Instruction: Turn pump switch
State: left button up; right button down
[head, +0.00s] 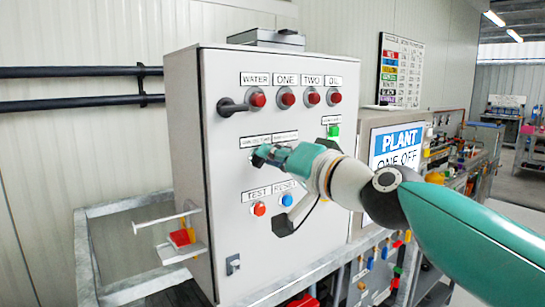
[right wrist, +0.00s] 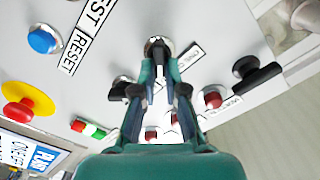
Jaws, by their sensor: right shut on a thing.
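The grey control cabinet (head: 225,190) stands left of centre in the head view. My right gripper (head: 262,155) reaches its front from the right, at the row under two small labels (head: 285,136). In the right wrist view the fingers (right wrist: 161,68) are closed around a black switch knob (right wrist: 158,48) on a round metal base. In the head view the gripper mostly hides this switch. Another black switch (right wrist: 120,88) sits beside the fingers in the right wrist view. My left gripper is not in view.
Red lamps (head: 288,97) labelled WATER, ONE, TWO and OIL line the top, with a black lever switch (head: 230,107) beside WATER. A red TEST button (head: 259,208) and blue RESET button (head: 287,199) sit below. A PLANT sign (head: 397,145) stands right, behind my arm.

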jog(key=shift+w+d, duration=0.1)
jog(key=shift+d, duration=0.05)
jog(key=c, duration=1.2)
grip_release()
jog(key=v, duration=1.2)
jog(key=shift+f, duration=0.1)
